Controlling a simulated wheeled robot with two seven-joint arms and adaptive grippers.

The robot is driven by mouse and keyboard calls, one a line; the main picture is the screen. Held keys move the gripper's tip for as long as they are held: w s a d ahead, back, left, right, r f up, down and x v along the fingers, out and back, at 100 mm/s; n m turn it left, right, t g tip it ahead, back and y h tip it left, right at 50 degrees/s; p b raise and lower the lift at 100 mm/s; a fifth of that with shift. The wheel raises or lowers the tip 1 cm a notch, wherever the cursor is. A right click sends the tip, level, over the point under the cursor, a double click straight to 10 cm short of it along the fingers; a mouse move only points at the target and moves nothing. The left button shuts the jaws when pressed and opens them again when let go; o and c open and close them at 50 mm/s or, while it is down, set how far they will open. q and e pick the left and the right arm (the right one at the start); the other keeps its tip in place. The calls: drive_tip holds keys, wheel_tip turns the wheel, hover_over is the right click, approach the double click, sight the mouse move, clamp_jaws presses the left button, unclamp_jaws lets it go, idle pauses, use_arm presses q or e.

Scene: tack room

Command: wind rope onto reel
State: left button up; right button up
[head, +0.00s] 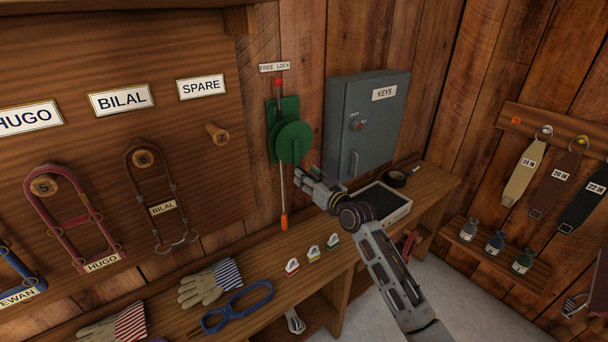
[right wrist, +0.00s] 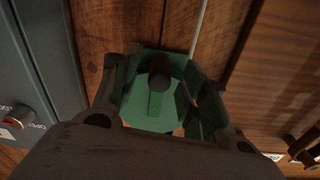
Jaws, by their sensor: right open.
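The green reel (head: 294,142) is a round disc on a green backplate (head: 272,116) fixed to the plank wall. A pale rope (head: 282,190) hangs straight down beside it, ending in an orange piece (head: 284,221) near the bench. A red knob (head: 278,82) sits above, under the FREE LOCK label (head: 275,67). My right gripper (head: 312,176) is open, just below and right of the reel. In the right wrist view its fingers (right wrist: 160,82) lie either side of a dark knob (right wrist: 160,72) in front of the green reel (right wrist: 150,110); contact cannot be told. My left gripper is out of view.
A grey key cabinet (head: 366,120) is on the wall right of the reel. A tray (head: 384,203) and black tape roll (head: 396,178) lie on the bench (head: 262,250) below. Several small tagged items, gloves (head: 210,283) and a blue strap (head: 237,307) lie along its left part.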

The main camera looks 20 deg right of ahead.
drive_tip(key=shift+x, duration=1.1)
clamp_jaws()
